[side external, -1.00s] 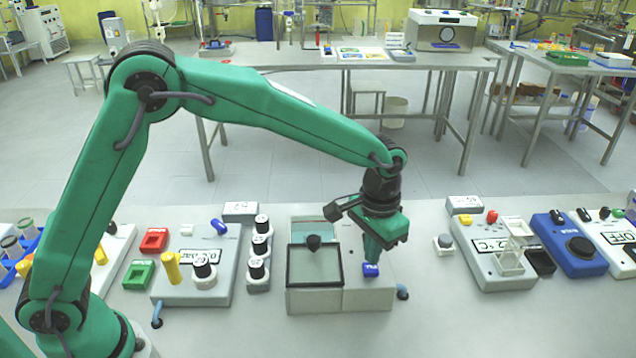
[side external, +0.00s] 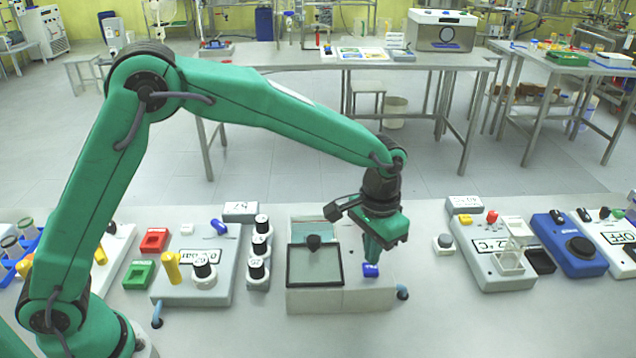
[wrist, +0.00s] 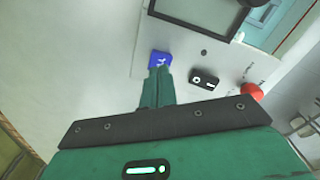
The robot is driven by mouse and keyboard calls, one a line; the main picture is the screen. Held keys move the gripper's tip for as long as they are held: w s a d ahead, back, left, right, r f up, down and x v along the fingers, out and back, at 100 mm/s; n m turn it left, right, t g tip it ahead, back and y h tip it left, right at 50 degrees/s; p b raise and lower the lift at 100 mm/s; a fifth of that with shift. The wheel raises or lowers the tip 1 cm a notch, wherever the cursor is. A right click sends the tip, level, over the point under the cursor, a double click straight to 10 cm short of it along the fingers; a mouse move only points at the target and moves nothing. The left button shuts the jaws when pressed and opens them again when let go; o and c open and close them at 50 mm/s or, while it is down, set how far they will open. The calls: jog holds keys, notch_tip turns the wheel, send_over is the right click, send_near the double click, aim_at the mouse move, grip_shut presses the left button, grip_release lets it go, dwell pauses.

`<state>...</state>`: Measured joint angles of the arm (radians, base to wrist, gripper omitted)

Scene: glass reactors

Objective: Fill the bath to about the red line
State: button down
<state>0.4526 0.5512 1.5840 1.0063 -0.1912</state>
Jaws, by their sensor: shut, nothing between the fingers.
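The bath (side external: 315,301) is a pale box with a dark-framed clear lid (side external: 344,265) and a black knob on top; part of the lid also shows in the wrist view (wrist: 224,36). A blue button (side external: 371,271) with white lettering sits on the panel to the right of the lid. My gripper (side external: 373,261) is shut and empty, pointing down with its fingertips at the blue button. In the wrist view the fingertips (wrist: 160,70) overlap the edge of the blue button (wrist: 157,57); I cannot tell how firmly they touch it. I cannot make out a red line or the water level.
A black rocker switch (wrist: 204,79) and a red knob (wrist: 251,92) are near the fingers.

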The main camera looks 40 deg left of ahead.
jog(key=shift+f, duration=0.35)
jog(key=shift+f, duration=0.35)
jog(key=shift+f, duration=0.4)
dwell(0.8)
jog(key=shift+r, duration=1.05)
jog(key=shift+r, duration=0.1)
jog(key=shift+r, duration=2.4)
jog(key=shift+a+r, duration=0.1)
